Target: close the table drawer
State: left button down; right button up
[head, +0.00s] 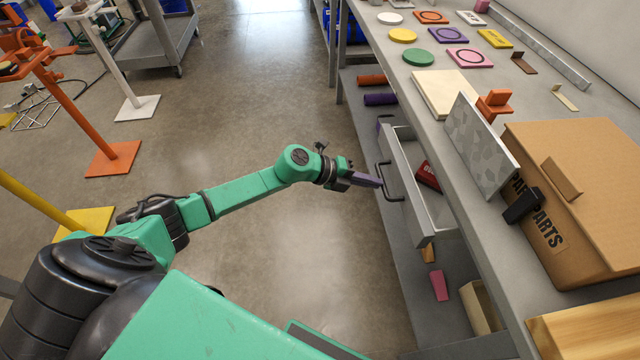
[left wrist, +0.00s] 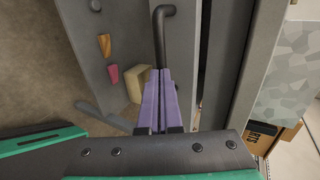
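The table drawer (head: 418,180) is a grey drawer under the workbench top, pulled out towards the aisle, with a red box (head: 428,176) inside. Its dark bar handle (head: 388,182) is on the front face; it also shows in the left wrist view (left wrist: 163,35). My left gripper (head: 378,182) is at the handle, with its purple fingers pointing at the drawer front. In the left wrist view the fingers (left wrist: 160,75) lie almost together and cover the lower part of the handle. I cannot tell whether the bar is between them. My right gripper is not in view.
The workbench top (head: 400,68) holds coloured discs and plates, a grey speckled panel (head: 480,143) and a cardboard parts box (head: 580,190). A lower shelf (head: 400,290) carries small pieces. Stands with coloured bases are at left. The floor (head: 290,230) beside the bench is clear.

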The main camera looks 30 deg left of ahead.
aim_at(399, 180)
pick_arm(q)
jog(key=w+d, duration=0.1)
jog(key=d, duration=0.1)
jog(key=w+d, duration=0.1)
jog(key=d, duration=0.1)
jog(key=w+d, duration=0.1)
jog(key=shift+w+d, duration=0.3)
jog(key=shift+d, duration=0.1)
jog(key=shift+r, duration=0.1)
jog(key=shift+a, duration=0.1)
